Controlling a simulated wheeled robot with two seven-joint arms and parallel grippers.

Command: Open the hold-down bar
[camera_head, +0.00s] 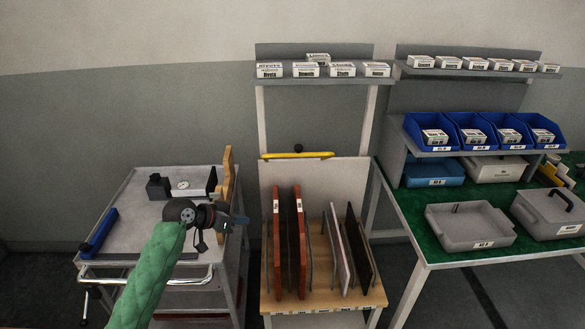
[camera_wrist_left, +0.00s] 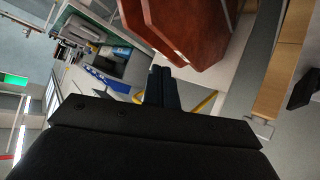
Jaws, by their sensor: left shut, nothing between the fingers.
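A yellow bar (camera_head: 297,155), likely the hold-down bar, lies level across the top of the rack's pale back panel, with a black knob (camera_head: 298,148) just above it. A bit of yellow (camera_wrist_left: 204,104) shows beside my fingers in the left wrist view; I cannot tell if it is the same bar. My left gripper (camera_head: 240,221) is shut and empty, left of the rack and lower than the bar in the picture, apart from it. Its closed fingers (camera_wrist_left: 162,82) show in the left wrist view. My right gripper is not in view.
The wooden rack (camera_head: 325,297) holds upright red-brown panels (camera_head: 280,245) and thinner grey and dark ones. A grey cart (camera_head: 130,200) with a dial gauge (camera_head: 183,184) stands left. A green-topped table (camera_head: 425,245) with a grey tray (camera_head: 470,228) and blue bins stands right.

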